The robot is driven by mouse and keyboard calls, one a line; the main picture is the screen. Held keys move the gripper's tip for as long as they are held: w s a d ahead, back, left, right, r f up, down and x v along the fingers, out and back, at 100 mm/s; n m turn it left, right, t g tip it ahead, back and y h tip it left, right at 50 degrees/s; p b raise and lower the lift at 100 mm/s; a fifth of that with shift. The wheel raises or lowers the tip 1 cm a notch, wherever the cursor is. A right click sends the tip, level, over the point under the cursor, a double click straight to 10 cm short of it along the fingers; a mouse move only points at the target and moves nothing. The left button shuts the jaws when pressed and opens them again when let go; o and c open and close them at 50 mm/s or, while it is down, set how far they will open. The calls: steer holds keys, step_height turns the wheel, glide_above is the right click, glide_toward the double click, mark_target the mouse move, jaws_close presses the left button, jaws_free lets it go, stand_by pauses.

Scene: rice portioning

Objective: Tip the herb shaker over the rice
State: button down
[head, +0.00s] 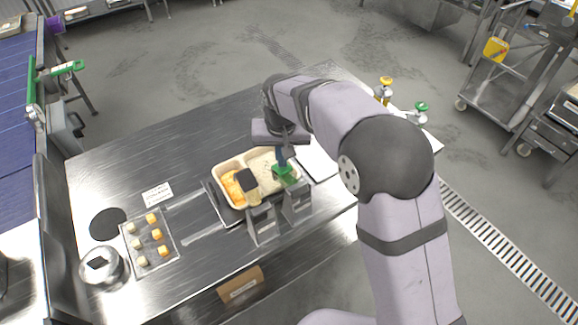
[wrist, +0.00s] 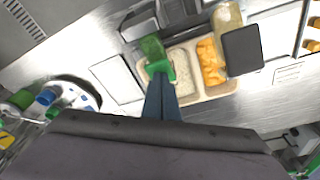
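The herb shaker (wrist: 152,47) has a green body and a green top, and it also shows in the head view (head: 289,180). My gripper (wrist: 161,80) has its dark blue fingers close together on the green top and looks shut on it. In the head view, my gripper (head: 282,160) is over the right side of the tray. The shaker is in line with a metal holder (head: 298,203); I cannot tell whether it touches it. The white rice (wrist: 190,72) fills one compartment of the beige tray (head: 219,171), beside the shaker. My arm and fingers hide part of the shaker.
A black-topped shaker (head: 247,181) leans over the orange food (head: 232,189) by another metal holder (head: 263,228). A clear board with small cubes (head: 151,238) and a round metal pot (head: 101,266) lie left. Yellow-topped (head: 385,84) and green-topped (head: 421,108) items stand behind my arm.

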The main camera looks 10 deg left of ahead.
steer(key=shift+r, duration=0.1)
steer(key=shift+s+d+r+p, duration=0.2)
steer(key=shift+r+p, duration=0.4)
steer(key=shift+r, duration=0.25)
steer(key=shift+s+d+r+p, duration=0.15)
steer(key=shift+r+p, duration=0.45)
steer(key=shift+r, duration=0.25)
steer(key=shift+s+d+r+p, duration=0.2)
steer(key=shift+r+p, duration=0.4)
steer(key=shift+r, duration=0.25)
steer(key=s+d+f+m+g, duration=0.1)
steer(key=s+d, duration=0.3)
steer(key=d, duration=0.6)
steer(key=s+d+m, duration=0.1)
steer(key=s+d, duration=0.3)
steer(key=d, duration=0.5)
steer(key=s+d+f+m+g, duration=0.1)
steer(key=s+d+f, duration=0.2)
steer(key=s+d, duration=0.6)
steer(key=s, duration=0.3)
steer(key=shift+s+f+h, duration=0.25)
steer(key=shift+f+h, duration=0.05)
